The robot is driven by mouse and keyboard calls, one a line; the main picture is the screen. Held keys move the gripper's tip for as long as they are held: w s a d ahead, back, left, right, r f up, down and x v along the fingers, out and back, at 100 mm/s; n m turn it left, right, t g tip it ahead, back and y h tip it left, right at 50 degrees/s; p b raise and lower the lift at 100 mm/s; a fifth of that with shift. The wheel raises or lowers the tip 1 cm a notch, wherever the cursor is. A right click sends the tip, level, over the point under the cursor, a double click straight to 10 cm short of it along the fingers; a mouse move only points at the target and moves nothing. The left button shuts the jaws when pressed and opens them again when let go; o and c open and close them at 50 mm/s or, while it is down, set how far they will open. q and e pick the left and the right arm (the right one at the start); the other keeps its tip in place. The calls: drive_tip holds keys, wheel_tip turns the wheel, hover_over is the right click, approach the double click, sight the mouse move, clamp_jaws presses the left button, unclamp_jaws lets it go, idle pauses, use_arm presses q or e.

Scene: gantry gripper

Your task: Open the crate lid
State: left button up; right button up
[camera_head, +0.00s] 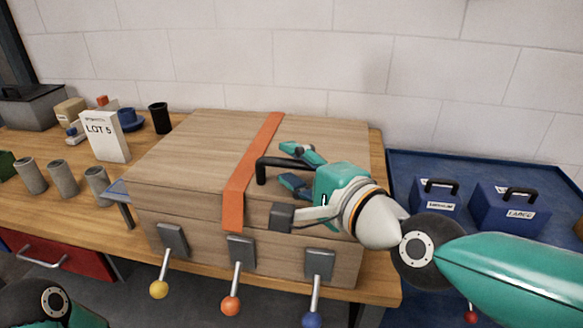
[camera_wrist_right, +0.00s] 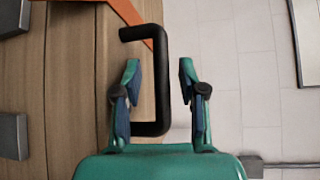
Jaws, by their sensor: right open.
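The wooden crate (camera_head: 200,232) stands on the table with its flat lid (camera_head: 190,150) shut. A black handle (camera_head: 261,170) rises from the lid; it also shows in the right wrist view (camera_wrist_right: 162,85). Three levers hang on the front, with a yellow knob (camera_head: 158,289), an orange knob (camera_head: 230,305) and a blue knob (camera_head: 312,320). An orange strap (camera_head: 250,160) crosses the lid and hangs over its front edge. My right gripper (camera_head: 302,168) is open at the handle. In the wrist view the handle's bar runs between its fingers (camera_wrist_right: 159,68), apart from both. My left gripper is out of view.
Left of the crate are a white LOT 5 box (camera_head: 106,135), a black cup (camera_head: 160,118) and several grey cylinders (camera_head: 62,178). Two blue toolboxes (camera_head: 508,208) stand on a blue surface at right. A white block wall (camera_head: 300,60) is behind.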

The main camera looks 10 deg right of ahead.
drive_tip(key=shift+w+a, duration=0.25)
drive_tip(key=shift+w, duration=0.2)
drive_tip(key=shift+f, duration=0.1)
clamp_jaws()
